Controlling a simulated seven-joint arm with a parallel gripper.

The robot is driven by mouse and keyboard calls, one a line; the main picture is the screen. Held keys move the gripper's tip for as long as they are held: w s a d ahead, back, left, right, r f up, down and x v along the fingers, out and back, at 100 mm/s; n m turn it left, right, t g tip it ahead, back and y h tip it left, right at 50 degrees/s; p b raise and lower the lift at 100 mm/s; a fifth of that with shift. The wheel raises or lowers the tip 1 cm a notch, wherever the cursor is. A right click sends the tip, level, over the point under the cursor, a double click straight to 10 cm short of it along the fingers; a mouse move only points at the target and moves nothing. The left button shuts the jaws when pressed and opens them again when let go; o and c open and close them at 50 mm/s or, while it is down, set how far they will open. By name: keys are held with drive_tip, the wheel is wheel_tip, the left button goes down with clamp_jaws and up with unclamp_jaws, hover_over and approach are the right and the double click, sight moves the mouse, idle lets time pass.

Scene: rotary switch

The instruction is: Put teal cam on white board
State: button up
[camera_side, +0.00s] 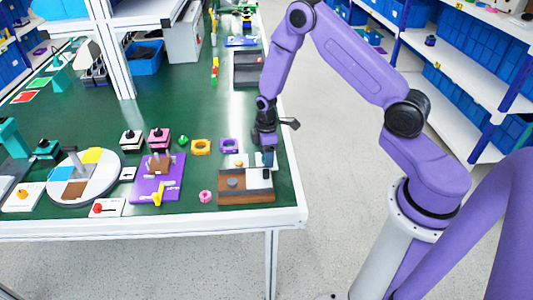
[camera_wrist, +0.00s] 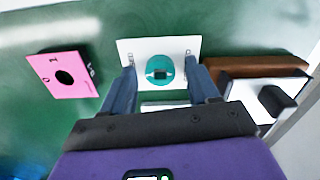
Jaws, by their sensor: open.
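The teal cam (camera_wrist: 155,68) is a round teal disc with a dark, pale-edged centre. In the wrist view it shows over the middle of the white board (camera_wrist: 180,46), a pale plate with small dark marks at its sides. I cannot tell whether it is fully seated on the board. My gripper (camera_wrist: 163,70) is open, its two blue-grey fingers pointing at the board, one on each side of the cam with gaps between. In the side view my gripper (camera_side: 267,157) is low over the front right of the table, and I cannot make out the teal cam under it.
A pink plate (camera_wrist: 60,88) with a dark hole lies left of the board. A brown block (camera_wrist: 245,68) and a white plate with a dark knob (camera_wrist: 275,100) stand close on the right. Orange (camera_side: 200,147) and purple (camera_side: 229,145) pieces lie left of my gripper.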

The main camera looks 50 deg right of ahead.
drive_tip(key=shift+r, duration=0.1)
wheel_tip(320, 180, up, 12)
idle(0.5)
drive_tip(key=s+a+r+n, duration=0.1)
drive_tip(key=s+a+r, duration=0.8)
drive_tip(key=s+a, duration=0.3)
drive_tip(key=s+d+r, duration=0.1)
drive_tip(key=s+r, duration=0.1)
drive_tip(key=s, duration=0.7)
drive_tip(key=s+d+r+n, duration=0.1)
drive_tip(key=s+r, duration=0.1)
drive_tip(key=s, duration=0.7)
drive_tip(key=shift+s+r, duration=0.2)
drive_tip(key=shift+s, duration=0.15)
